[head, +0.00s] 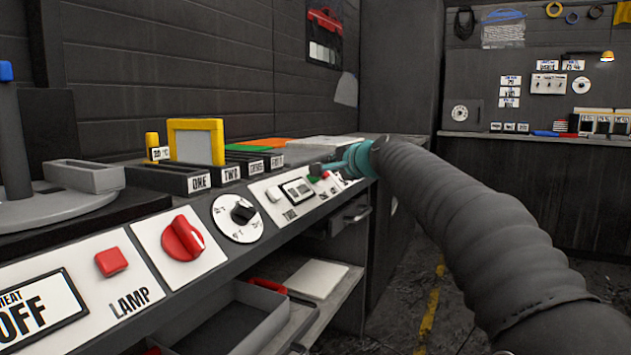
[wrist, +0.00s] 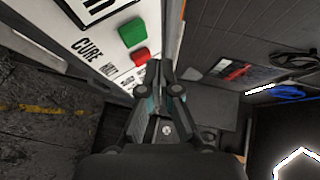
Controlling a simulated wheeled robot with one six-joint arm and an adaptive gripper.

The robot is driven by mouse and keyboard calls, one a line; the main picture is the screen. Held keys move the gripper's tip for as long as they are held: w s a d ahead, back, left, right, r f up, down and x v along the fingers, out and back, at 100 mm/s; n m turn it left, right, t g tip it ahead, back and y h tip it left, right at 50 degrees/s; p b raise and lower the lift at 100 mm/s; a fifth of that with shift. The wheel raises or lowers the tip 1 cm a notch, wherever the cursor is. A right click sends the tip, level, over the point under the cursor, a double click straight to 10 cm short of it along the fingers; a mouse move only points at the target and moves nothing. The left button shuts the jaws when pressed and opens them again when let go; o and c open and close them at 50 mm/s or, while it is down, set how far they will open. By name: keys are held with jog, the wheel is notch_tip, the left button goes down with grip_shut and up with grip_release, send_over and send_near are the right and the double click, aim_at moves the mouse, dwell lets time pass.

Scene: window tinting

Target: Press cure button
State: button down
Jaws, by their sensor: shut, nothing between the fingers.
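A green button (wrist: 131,33) and a red button (wrist: 140,56) sit side by side on a white panel (wrist: 75,15) lettered CURE in the wrist view. The lettering lies beside both buttons. In the head view the green button (head: 314,170) is small, at the far end of the bench's control strip. My gripper (wrist: 159,68) is shut and empty, its tips close to the red button in the picture. I cannot tell whether they touch it. In the head view my teal gripper (head: 338,167) reaches to the panel from the right and partly covers that end.
The strip nearer me carries a red square button (head: 111,262), a red knob (head: 183,238) and a black dial (head: 238,217). Labelled slots (head: 200,180) and a yellow-framed piece (head: 197,142) stand above it. Open shelves lie below. The floor to the right is clear.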

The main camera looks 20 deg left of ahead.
jog(key=shift+a+f, duration=0.55)
jog(key=shift+a, duration=0.05)
jog(key=shift+f, duration=0.1)
dwell(1.0)
jog(key=shift+a+f, duration=0.2)
jog(key=shift+a, duration=0.1)
jog(key=shift+a+f, duration=0.3)
jog(key=shift+f, duration=0.05)
dwell(1.2)
jog(key=shift+d+r, duration=0.6)
jog(key=shift+r, duration=0.05)
jog(key=d+r+p, duration=0.1)
jog(key=d+r, duration=0.2)
jog(key=shift+s+d+r, duration=0.1)
jog(key=shift+d+r, duration=0.15)
jog(key=shift+d, duration=0.05)
dwell(0.5)
